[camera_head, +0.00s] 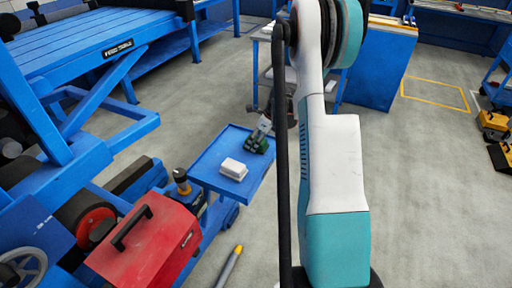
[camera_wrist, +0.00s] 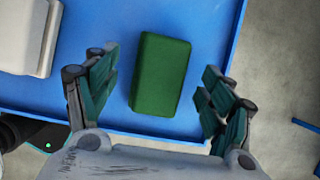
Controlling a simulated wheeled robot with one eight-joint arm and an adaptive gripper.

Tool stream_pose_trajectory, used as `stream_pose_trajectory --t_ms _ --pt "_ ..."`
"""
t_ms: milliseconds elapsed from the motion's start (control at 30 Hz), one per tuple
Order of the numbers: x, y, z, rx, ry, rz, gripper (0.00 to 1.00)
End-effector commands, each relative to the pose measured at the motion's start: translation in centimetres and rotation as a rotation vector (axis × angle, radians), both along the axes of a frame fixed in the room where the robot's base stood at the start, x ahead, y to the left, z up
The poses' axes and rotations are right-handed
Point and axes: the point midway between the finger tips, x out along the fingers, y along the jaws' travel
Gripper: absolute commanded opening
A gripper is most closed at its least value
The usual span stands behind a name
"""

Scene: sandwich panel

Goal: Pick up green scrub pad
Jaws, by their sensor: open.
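The green scrub pad (camera_wrist: 160,74) lies on the blue tray (camera_wrist: 112,22) in the wrist view, near the tray's edge. My gripper (camera_wrist: 161,100) is open, with one finger to the left of the pad and one to the right. Both fingers look apart from the pad. In the head view my gripper (camera_head: 257,143) is over the far right part of the blue tray (camera_head: 214,160). The pad cannot be made out for certain there.
A white box-like object (camera_head: 233,169) sits on the tray left of my gripper; it also shows in the wrist view (camera_wrist: 22,38). A red toolbox (camera_head: 146,245) and a yellow-and-black tool (camera_head: 182,183) stand nearby. Grey floor (camera_wrist: 283,60) lies beyond the tray's edge.

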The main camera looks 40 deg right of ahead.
Motion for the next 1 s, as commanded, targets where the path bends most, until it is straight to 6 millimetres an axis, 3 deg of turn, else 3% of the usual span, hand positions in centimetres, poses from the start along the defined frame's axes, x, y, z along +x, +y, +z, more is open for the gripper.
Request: stream_pose_trajectory --t_ms 100,333,500,567,1000 --pt "0.46 0.09 -1.38 -0.001 0.0 0.0 0.75" --pt "0.51 0.12 -1.36 -0.001 0.0 0.0 0.75" --pt "0.51 0.11 -1.35 -0.001 0.0 0.0 0.36" --pt "0.51 0.11 -1.35 -0.001 0.0 0.0 0.26" --pt "0.51 0.13 -0.73 0.0 -0.001 0.0 0.26"
